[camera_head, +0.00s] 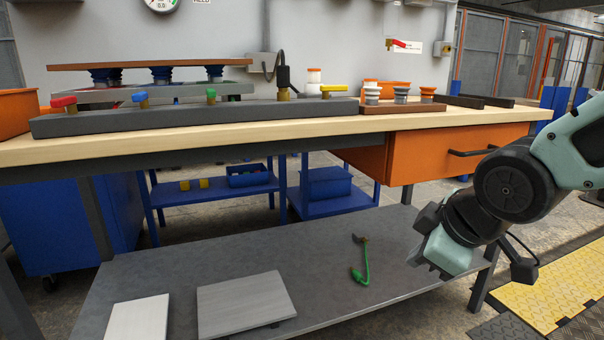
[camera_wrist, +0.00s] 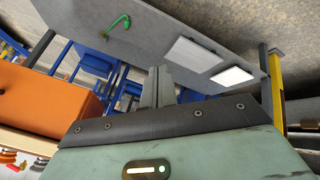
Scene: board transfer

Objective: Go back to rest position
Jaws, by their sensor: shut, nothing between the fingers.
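My gripper (camera_wrist: 158,84) shows in the wrist view with its two fingers together and nothing between them. In the head view its teal body hangs at the right, in front of the workbench and over the right end of the grey lower table; its fingertips are hard to make out there. My arm reaches in from the right edge. A brown board (camera_head: 150,66) lies level on dark blue suction cups (camera_head: 160,75) at the back left of the bench, apart from my gripper.
The wooden bench top (camera_head: 250,132) holds a grey bar with coloured valves (camera_head: 200,118). An orange drawer (camera_head: 440,153) hangs below. The grey table (camera_head: 330,245) bears two pale plates (camera_head: 245,303) and a green hooked item (camera_head: 364,265). Yellow floor mats (camera_head: 545,295) lie at right.

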